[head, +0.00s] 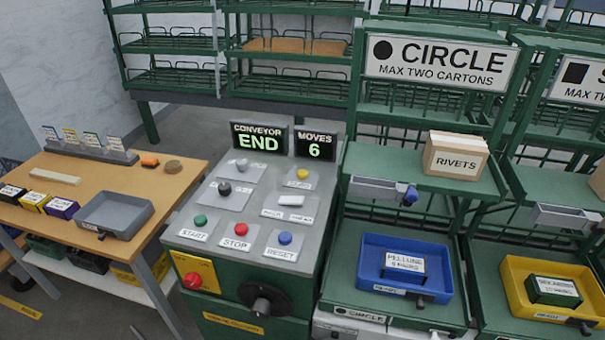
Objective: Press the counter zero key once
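A grey control console (262,215) stands in the middle of the view. A yellow round button (302,174) sits at its upper right, below the moves display (315,146), which reads 6. The small label under the yellow button is too blurred to read, so I cannot confirm which key is the counter zero key. The conveyor display (259,138) reads END. Green START (200,220), red STOP (241,229) and blue RESET (285,238) buttons line the front of the panel. Neither of my grippers is in view.
A white switch (290,200), a grey knob (242,165) and a black knob (225,188) also stand on the panel. A red button (193,281) and black handwheel (264,299) are on its front. A wooden table (120,190) is left, green racks right.

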